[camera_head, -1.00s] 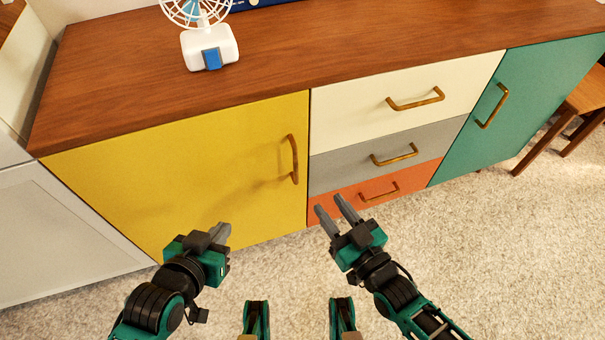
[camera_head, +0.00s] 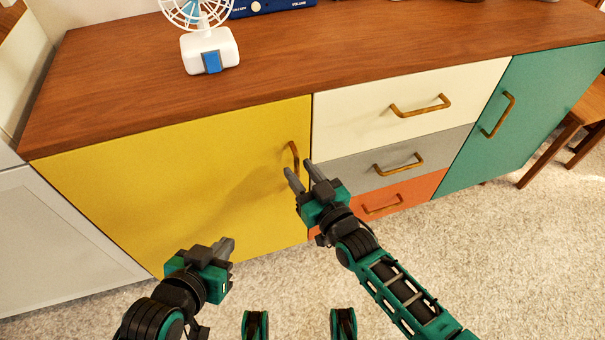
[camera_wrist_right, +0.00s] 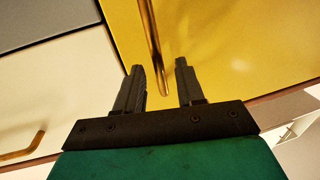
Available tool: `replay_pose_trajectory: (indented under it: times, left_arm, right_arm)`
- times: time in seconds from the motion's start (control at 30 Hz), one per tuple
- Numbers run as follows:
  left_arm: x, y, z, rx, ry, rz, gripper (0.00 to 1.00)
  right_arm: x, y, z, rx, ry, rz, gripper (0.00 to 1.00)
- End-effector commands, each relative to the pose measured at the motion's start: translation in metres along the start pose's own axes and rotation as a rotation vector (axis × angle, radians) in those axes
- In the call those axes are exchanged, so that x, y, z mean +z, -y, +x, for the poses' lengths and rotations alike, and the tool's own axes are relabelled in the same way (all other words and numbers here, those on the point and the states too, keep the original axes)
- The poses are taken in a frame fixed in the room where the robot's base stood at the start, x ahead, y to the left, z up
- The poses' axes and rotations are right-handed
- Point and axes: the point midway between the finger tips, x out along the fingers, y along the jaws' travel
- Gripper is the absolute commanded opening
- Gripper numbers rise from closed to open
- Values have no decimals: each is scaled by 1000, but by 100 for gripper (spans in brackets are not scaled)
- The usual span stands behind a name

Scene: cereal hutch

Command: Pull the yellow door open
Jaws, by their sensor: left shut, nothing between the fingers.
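The yellow door (camera_head: 190,170) fills the left front of the sideboard and looks closed. Its brass handle (camera_head: 294,155) stands upright near the door's right edge. My right gripper (camera_head: 300,171) is open and empty, close to the lower part of the handle. In the right wrist view the handle (camera_wrist_right: 152,50) runs down toward the gap between the spread fingers (camera_wrist_right: 161,78), with the yellow door (camera_wrist_right: 230,55) behind. Whether the fingers straddle the bar is unclear. My left gripper (camera_head: 227,246) is shut and empty, low in front of the yellow door.
White (camera_head: 350,112), grey (camera_head: 345,166) and orange (camera_head: 420,188) drawers sit right of the door, with a teal door (camera_head: 535,115) beyond. A white fan (camera_head: 209,50) stands on the wooden top (camera_head: 120,70). Pale carpet (camera_head: 500,260) lies in front. A wooden stool (camera_head: 570,125) stands at the right.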

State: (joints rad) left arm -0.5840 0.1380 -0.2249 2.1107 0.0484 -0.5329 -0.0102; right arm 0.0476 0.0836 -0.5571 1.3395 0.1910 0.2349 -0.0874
Motion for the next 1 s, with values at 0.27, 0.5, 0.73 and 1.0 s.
replay_pose_trajectory:
  times: [0.27, 0.5, 0.73, 1.0]
  left_arm:
    - [-1, 0, 0, 0, -4, 2, 0]
    - [-1, 1, 0, -1, -6, 6, 0]
    - [-1, 2, 0, -1, -5, 8, 0]
    - [-1, 2, 0, -2, -4, 8, 0]
  right_arm:
    - [0, 0, 0, 0, 0, 0, 23]
    - [0, 0, 0, 0, 0, 0, 0]
    - [0, 0, 0, 0, 0, 0, 0]
    - [0, 0, -1, 0, 0, 0, 0]
